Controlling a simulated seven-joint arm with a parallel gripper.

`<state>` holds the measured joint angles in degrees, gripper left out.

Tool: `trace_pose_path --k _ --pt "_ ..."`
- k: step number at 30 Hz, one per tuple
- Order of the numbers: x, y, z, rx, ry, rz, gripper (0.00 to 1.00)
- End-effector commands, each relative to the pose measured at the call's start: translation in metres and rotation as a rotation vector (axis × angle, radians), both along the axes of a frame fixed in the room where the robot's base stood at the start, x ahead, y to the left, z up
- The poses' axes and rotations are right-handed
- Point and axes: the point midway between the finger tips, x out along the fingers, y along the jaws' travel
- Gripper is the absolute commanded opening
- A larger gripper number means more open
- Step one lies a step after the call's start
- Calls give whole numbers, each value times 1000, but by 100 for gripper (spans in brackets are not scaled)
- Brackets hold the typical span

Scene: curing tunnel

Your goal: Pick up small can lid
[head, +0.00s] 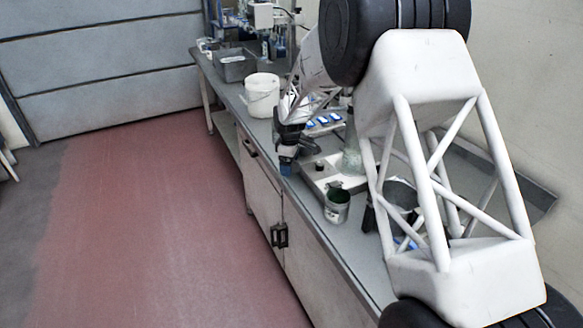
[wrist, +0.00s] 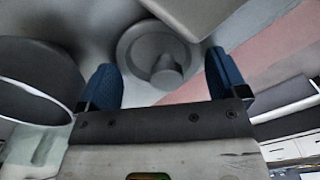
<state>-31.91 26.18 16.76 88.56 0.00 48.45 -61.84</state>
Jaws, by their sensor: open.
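The small can lid (wrist: 133,52) is a grey round disc with a raised knob at its middle. In the wrist view it lies on a grey surface, just beyond and between my fingertips. My gripper (wrist: 161,78) is open, with one blue finger on each side of the knob and nothing visibly held. In the head view my gripper (head: 287,168) points down near the bench's front edge. I cannot make out the lid there. Whether the fingers touch the lid cannot be told.
An open can with a dark green inside (head: 337,209) stands on the bench near a pale tray (head: 318,185). A white bucket (head: 261,100) and a grey bin (head: 236,70) stand farther back. A large dark round shape (wrist: 35,75) is close on the left in the wrist view.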

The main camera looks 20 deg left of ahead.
Motion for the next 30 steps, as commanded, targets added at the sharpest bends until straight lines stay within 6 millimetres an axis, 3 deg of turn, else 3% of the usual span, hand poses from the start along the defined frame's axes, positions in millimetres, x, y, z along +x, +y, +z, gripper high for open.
trace_pose_path --k 5,12,23,30 --pt "0 0 0 0 0 0 91" --pt "0 0 0 0 0 0 58" --pt "0 0 1 0 0 0 57" --pt "0 0 16 0 0 0 57"
